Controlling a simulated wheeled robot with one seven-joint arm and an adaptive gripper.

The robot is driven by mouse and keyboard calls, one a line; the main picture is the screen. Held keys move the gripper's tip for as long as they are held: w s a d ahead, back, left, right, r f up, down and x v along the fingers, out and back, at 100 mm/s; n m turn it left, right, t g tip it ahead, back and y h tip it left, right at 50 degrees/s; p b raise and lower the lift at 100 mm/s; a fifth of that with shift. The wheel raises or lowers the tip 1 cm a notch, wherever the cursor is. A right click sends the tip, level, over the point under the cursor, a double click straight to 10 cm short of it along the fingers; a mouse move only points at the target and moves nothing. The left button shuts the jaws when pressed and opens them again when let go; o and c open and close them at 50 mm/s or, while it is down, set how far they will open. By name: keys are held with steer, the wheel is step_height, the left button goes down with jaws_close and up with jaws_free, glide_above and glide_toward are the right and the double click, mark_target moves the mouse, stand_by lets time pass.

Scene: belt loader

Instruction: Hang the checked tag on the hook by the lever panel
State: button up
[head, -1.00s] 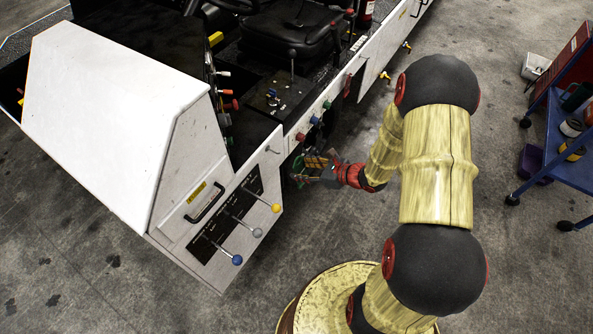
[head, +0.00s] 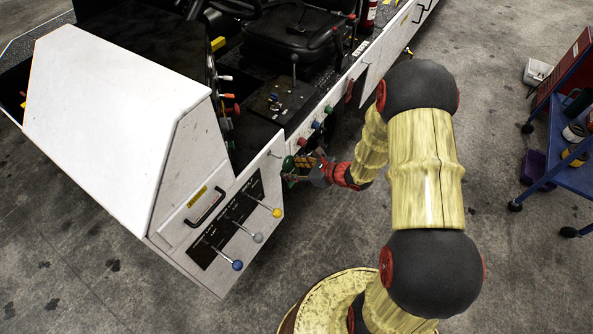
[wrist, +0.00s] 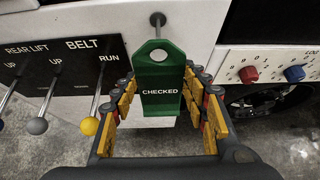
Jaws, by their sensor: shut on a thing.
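The green checked tag (wrist: 160,88) is upright between the fingers of my gripper (wrist: 163,115) in the wrist view, with its top hole facing up. The hook (wrist: 157,19) is a metal peg on the white panel, just above the tag's hole in that picture. Whether the peg is through the hole cannot be told; it appears above it. In the head view my gripper (head: 304,168) is at the panel's right edge, and the tag (head: 289,165) shows partly behind it. The hook (head: 276,155) shows there as a small peg. The lever panel (head: 232,203) is left of the gripper.
Levers with yellow (wrist: 89,126), grey (wrist: 37,126) and blue knobs stick out left of my gripper. Red (wrist: 249,74) and blue (wrist: 294,73) knobs are at the right. A blue cart (head: 566,140) stands far right. The floor between is open.

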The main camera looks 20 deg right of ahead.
steer(key=shift+w+a+f, duration=0.1)
steer(key=shift+w+a, duration=0.45)
steer(key=shift+w, duration=0.2)
steer(key=shift+w+a+f, duration=0.1)
steer(key=shift+w+a, duration=0.45)
steer(key=shift+w, duration=0.2)
steer(key=shift+b+x, duration=0.85)
steer(key=shift+b, duration=0.1)
steer(key=o, duration=1.2)
steer(key=v, duration=1.2)
